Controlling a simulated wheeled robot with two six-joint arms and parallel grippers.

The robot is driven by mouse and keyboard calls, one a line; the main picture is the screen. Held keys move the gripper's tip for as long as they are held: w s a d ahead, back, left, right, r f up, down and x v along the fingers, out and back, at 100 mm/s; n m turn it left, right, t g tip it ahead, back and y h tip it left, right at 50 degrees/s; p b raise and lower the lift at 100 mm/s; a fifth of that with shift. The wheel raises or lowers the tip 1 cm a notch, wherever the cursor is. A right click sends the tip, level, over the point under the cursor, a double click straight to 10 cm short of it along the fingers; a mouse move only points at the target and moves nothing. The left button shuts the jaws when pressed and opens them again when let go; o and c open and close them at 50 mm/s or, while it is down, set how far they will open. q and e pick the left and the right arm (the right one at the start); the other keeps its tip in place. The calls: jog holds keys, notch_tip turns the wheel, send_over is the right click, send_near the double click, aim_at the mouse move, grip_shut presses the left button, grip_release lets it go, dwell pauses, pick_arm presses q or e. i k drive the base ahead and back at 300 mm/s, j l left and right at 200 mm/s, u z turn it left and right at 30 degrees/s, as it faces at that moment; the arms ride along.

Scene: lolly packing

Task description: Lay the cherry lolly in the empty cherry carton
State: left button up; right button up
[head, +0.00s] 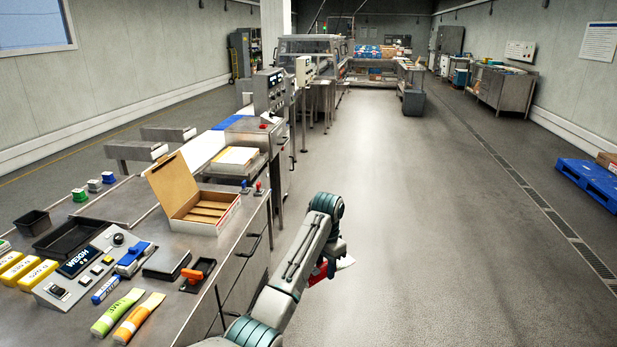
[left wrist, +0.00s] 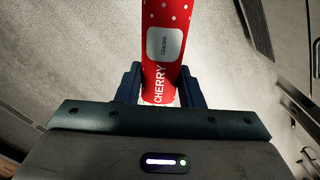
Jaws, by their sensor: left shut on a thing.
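The cherry lolly (left wrist: 168,50) is in a red wrapper with white dots and the word CHERRY, seen close in the left wrist view. My left gripper (left wrist: 162,85) is shut on it, with one dark finger on each side. In the head view the red lolly (head: 318,272) shows partly beside my left gripper (head: 330,265), out over the floor to the right of the bench. An open carton (head: 205,222) with a brown lid raised stands on the bench, with brown dividers inside and no lolly visible in it. My right gripper is not in view.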

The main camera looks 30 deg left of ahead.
aim_at(206, 221)
jog(key=i+j+u, duration=0.1)
jog(key=i+u, duration=0.3)
jog(key=i, duration=0.15)
jog(key=i+u, duration=0.35)
jog(key=i, duration=0.2)
jog(key=i+l+u, duration=0.25)
jog(key=i+u, duration=0.15)
jog(key=i+l+u, duration=0.15)
jog(key=i+u, duration=0.15)
jog(key=i, duration=0.25)
